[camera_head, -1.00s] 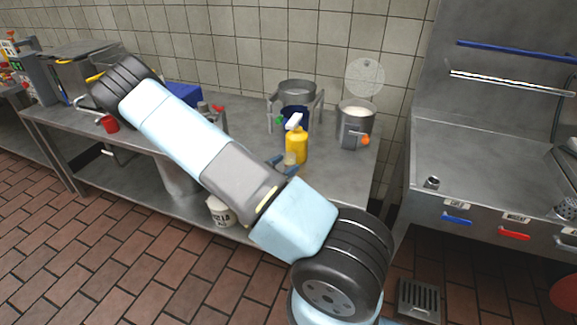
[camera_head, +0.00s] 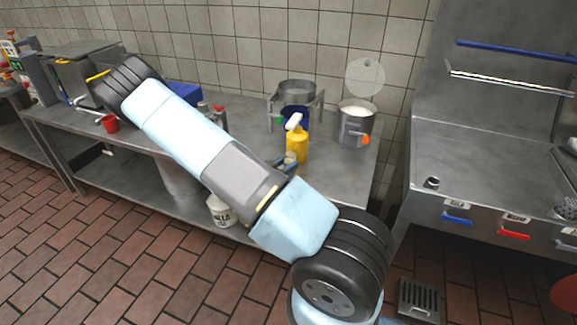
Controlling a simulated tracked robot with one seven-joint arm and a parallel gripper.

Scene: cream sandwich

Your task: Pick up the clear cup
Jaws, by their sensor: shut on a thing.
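My gripper (camera_head: 287,165) shows as small dark blue fingers just past my arm, in front of the yellow bottle over the steel table. It is shut on a small pale cup (camera_head: 290,157), which I take to be the clear cup. Only a little of the cup shows between the fingers. My own arm hides the rest of the gripper, and I cannot tell how far the cup is above the table.
A yellow spray bottle (camera_head: 297,148) with a white top stands close behind my gripper. A pot with white contents (camera_head: 356,124) and a steel pot on a stand (camera_head: 296,92) are behind. A red cup (camera_head: 110,123) sits at the left. The table (camera_head: 345,185) is clear at right.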

